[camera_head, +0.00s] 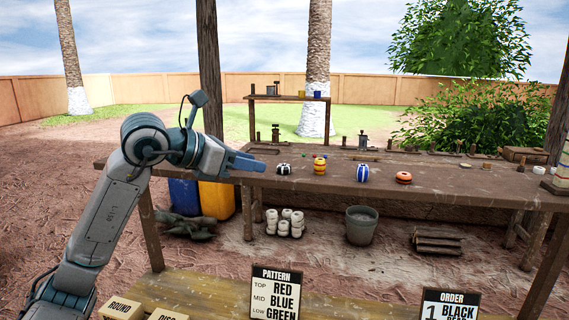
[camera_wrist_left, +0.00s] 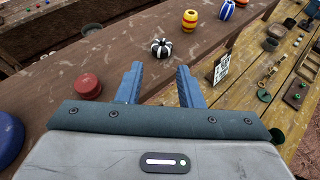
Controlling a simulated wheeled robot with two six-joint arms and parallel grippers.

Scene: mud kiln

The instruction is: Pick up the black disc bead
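A black-and-white striped bead (camera_head: 284,169) sits on the long brown table just beyond my left gripper (camera_head: 257,165). In the left wrist view this bead (camera_wrist_left: 161,48) lies ahead of the gap between the fingers, apart from them; it looks rounded. My left gripper (camera_wrist_left: 159,86) is open, its two blue fingers spread with nothing between them. Small dark pieces (camera_wrist_left: 270,44) lie on the lighter wooden bench at the right of the wrist view; I cannot tell if one is a black disc bead. My right gripper is not in view.
A yellow bead (camera_head: 319,165), a blue-and-white bead (camera_head: 362,173) and an orange bead (camera_head: 403,177) stand along the table. A red disc (camera_wrist_left: 88,86) is left of my fingers. A PATTERN sign (camera_head: 276,292) and an ORDER sign (camera_head: 450,303) stand in front.

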